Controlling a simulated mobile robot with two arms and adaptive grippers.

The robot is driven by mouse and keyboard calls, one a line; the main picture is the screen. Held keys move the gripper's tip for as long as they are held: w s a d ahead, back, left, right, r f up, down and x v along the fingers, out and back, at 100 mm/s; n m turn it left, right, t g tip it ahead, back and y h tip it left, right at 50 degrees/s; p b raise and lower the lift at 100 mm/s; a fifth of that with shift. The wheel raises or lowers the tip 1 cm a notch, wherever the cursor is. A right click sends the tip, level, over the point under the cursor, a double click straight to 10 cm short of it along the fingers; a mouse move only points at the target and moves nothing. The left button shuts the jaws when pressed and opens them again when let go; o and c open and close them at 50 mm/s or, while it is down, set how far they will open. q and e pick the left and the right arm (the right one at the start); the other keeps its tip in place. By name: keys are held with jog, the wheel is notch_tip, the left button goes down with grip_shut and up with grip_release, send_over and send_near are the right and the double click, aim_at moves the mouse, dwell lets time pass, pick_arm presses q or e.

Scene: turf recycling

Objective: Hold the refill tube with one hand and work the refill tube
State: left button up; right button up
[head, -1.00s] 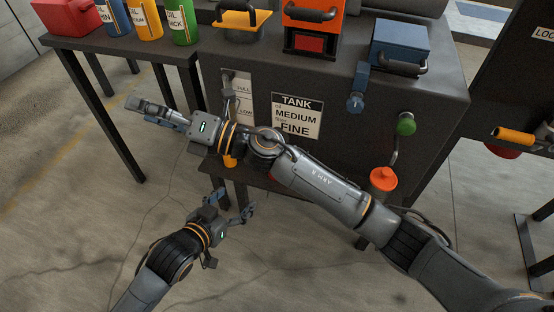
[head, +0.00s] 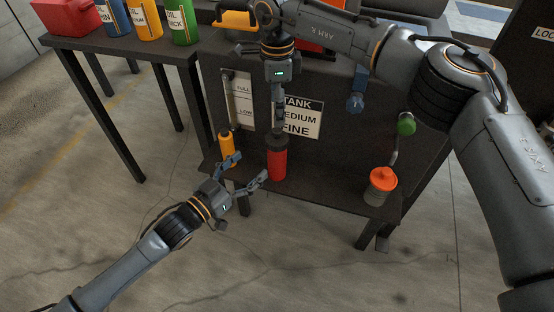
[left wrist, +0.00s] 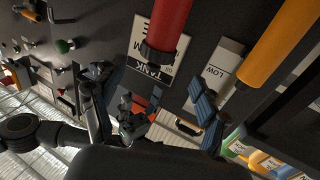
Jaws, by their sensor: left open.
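A red tube (head: 278,164) with a black cap stands upright on the low shelf in front of the tank; its capped end shows large in the left wrist view (left wrist: 170,22). I take it for the refill tube, though no label shows. My left gripper (head: 251,167) is open and empty, low in front of the shelf, just left of the red tube; its spread fingers show in the left wrist view (left wrist: 152,90). My right gripper (head: 279,119) points down directly above the black cap. Its fingers are edge-on, so touch and grip cannot be told.
A yellow-orange tube (head: 226,150) stands left of the red one, close to my left fingers. An orange-capped jar (head: 381,186) is on the shelf's right end (head: 335,195). The tank sign (head: 302,118) is behind. Oil bottles (head: 148,22) stand on the left table.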

aim_at(271, 148)
pick_arm(q)
jog(key=x, duration=1.1)
jog(key=shift+w+d, duration=0.15)
jog(key=shift+d, duration=0.05)
